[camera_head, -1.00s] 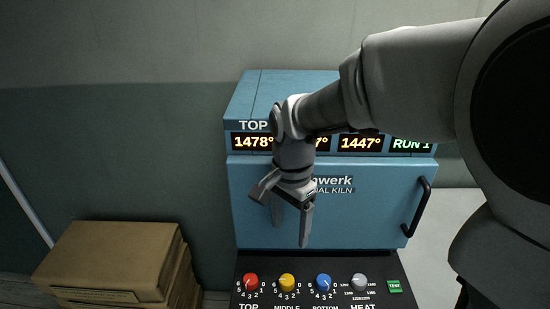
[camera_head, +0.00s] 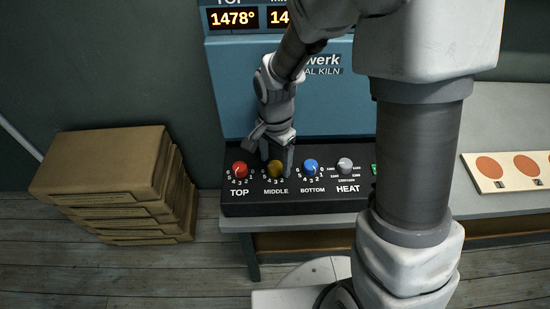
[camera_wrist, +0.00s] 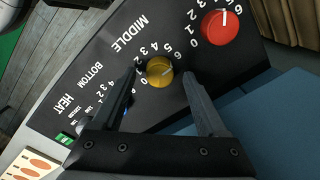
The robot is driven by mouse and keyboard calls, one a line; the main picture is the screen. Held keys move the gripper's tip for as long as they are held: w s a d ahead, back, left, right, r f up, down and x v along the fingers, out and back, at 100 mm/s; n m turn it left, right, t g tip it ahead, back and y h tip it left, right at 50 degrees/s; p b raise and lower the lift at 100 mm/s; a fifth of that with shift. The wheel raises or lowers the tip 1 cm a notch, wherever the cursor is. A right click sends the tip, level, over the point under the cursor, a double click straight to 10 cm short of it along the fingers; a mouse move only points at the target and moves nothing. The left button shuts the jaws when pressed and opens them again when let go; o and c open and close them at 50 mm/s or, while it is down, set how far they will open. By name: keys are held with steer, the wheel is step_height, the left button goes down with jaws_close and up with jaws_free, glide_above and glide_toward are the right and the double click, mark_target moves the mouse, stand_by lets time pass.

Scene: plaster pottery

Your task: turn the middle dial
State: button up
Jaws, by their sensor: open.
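The middle dial (camera_head: 275,169) is a yellow knob on the black control panel (camera_head: 300,207), above the label MIDDLE. My gripper (camera_head: 276,164) points down right over it, partly covering it in the head view. In the wrist view the yellow knob (camera_wrist: 159,71) sits between the two spread fingers of my gripper (camera_wrist: 165,82). The fingers are open on either side of the knob. I cannot tell whether either finger touches it.
The red TOP dial (camera_head: 240,169) is close on the left and the blue BOTTOM dial (camera_head: 311,166) on the right. The grey HEAT dial (camera_head: 345,164) is further right. The blue kiln (camera_head: 225,95) rises behind. Cardboard boxes (camera_head: 105,165) are stacked left. A card with orange discs (camera_head: 510,186) lies right.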

steer(key=shift+f, duration=0.4)
steer(key=shift+c, duration=0.3)
jaws_close()
steer(key=n, duration=0.5)
steer(key=shift+n, duration=0.3)
steer(key=n, duration=0.5)
steer(key=shift+n, duration=0.7)
